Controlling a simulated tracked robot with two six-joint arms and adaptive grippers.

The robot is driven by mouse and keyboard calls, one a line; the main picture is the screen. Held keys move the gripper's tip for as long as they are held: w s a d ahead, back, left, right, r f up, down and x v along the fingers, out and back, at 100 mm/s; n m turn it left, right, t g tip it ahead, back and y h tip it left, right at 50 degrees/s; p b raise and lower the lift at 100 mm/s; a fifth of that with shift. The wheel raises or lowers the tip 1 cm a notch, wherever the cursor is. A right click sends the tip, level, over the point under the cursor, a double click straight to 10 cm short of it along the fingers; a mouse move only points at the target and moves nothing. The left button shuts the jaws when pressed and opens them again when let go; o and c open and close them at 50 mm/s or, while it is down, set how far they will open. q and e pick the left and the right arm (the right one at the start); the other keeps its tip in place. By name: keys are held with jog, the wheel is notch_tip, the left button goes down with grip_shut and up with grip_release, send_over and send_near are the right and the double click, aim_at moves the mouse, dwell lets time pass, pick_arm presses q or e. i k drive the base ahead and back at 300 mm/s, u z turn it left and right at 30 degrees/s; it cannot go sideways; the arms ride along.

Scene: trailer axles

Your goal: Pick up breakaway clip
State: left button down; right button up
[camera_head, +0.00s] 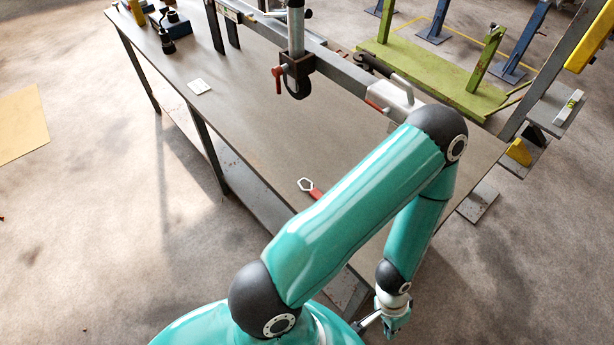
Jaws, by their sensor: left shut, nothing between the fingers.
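A small pale, angular metal ring with a red strip (311,188) lies flat on the grey-brown workbench (250,130), near its front edge. It may be the breakaway clip, but I cannot tell for sure; my left arm hides part of its red end. My left arm reaches over the bench and bends back down. My left gripper (384,322) hangs low at the bottom, to the right of and below the ring, apart from it. It is shut and empty. My right gripper is not in view.
A trailer coupling (395,97) with a jockey wheel clamp (297,75) lies across the bench's back. A white card (199,86) and a dark tool (167,42) lie to the left. A green stand (435,75) is behind. Much of the benchtop is clear.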

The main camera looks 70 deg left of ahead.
aim_at(316, 194)
jog(key=z, duration=0.05)
jog(key=k, duration=0.5)
jog(key=u, duration=0.55)
jog(key=k, duration=0.95)
jog(key=z, duration=2.1)
jog(key=i, duration=0.05)
jog(key=u, duration=3.5)
jog(key=i, duration=1.05)
